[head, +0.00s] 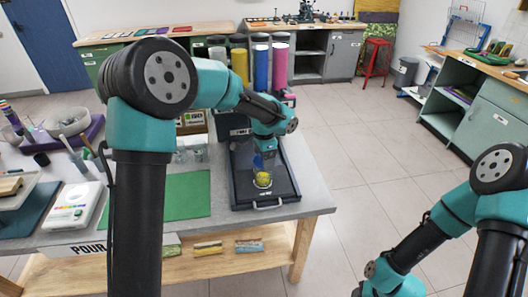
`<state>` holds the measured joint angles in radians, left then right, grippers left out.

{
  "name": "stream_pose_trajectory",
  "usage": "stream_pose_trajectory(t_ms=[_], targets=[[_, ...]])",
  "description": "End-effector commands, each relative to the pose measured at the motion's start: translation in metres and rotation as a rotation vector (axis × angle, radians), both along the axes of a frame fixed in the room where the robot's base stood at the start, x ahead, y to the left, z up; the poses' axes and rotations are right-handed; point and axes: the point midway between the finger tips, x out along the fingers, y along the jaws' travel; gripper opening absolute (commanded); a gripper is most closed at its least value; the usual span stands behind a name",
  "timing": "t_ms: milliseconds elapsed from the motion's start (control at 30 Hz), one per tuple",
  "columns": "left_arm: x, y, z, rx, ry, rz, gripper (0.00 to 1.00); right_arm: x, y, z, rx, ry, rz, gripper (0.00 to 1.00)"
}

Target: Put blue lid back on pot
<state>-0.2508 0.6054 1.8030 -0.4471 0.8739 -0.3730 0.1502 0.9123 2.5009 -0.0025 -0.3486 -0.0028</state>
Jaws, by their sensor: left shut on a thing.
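A small clear pot with yellow contents (263,181) stands on the black tray (284,190) at the table's right end. My left gripper (264,158) reaches down directly above the pot. It is shut on the blue lid (258,163), of which only a small blue patch shows. The fingers and wrist hide the rest of the lid. I cannot tell whether the lid touches the pot's rim. My right arm is at the lower right, away from the table, and its gripper is out of view.
A green mat (184,195) lies left of the tray, with clear glasses (190,153) behind it. A white paint box (72,206) lies further left. Tall coloured cylinders (261,68) stand behind the tray. The tray's front part is clear.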

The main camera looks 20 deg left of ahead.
Motion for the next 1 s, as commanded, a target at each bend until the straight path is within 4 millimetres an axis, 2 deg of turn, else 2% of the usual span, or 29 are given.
stream_pose_trajectory(t_ms=[433,1000], targets=[[0.0,0.0,-0.031,0.0,0.0,-0.001,0.54,0.0,0.0,0.0,0.0,0.0,0.0,0.43],[0.0,0.0,-0.034,0.0,0.0,0.0,0.54,0.0,0.0,0.0,0.0,0.0,0.0,0.43]])
